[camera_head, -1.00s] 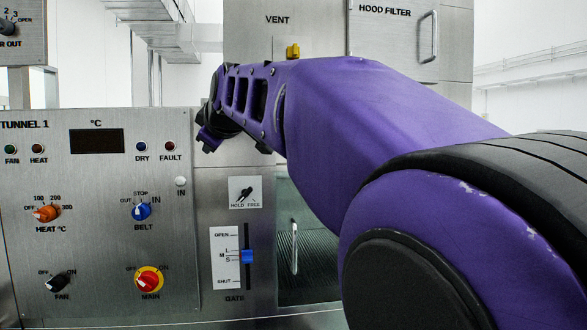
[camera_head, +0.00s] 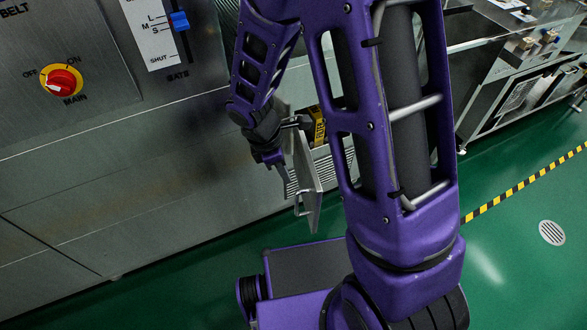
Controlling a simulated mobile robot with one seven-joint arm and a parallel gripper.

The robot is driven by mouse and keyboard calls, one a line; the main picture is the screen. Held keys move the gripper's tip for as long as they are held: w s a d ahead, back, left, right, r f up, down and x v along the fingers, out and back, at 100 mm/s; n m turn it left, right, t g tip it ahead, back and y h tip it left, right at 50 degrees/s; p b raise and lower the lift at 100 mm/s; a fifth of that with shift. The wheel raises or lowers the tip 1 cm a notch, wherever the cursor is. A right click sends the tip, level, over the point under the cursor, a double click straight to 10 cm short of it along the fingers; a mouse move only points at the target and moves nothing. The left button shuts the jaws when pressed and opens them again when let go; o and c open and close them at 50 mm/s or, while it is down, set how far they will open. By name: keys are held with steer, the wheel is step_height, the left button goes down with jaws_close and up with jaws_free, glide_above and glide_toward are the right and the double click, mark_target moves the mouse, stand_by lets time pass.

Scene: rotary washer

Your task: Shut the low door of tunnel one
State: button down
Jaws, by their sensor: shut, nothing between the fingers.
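The low door (camera_head: 307,180) is a small grey metal panel low on the machine front. It stands swung out from the front and shows almost edge-on, with a bar handle (camera_head: 298,205) near its lower end. My gripper (camera_head: 279,172) is shut and empty, pointing down just left of the door. I cannot tell whether it touches the panel. My own arm hides part of the opening and the area to its right.
The steel machine front (camera_head: 130,200) runs along the left, with the red main switch (camera_head: 61,80) and the blue gate slider (camera_head: 179,21) above. A yellow label (camera_head: 318,127) shows behind the door. Green floor (camera_head: 500,265) lies open at right, with a striped line and round drain.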

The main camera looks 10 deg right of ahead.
steer(key=d+f+b, duration=0.2)
steer(key=d+f, duration=0.4)
steer(key=f, duration=0.2)
steer(key=shift+f, duration=0.15)
steer(key=shift+w+d, duration=0.1)
steer(key=shift+d, duration=0.1)
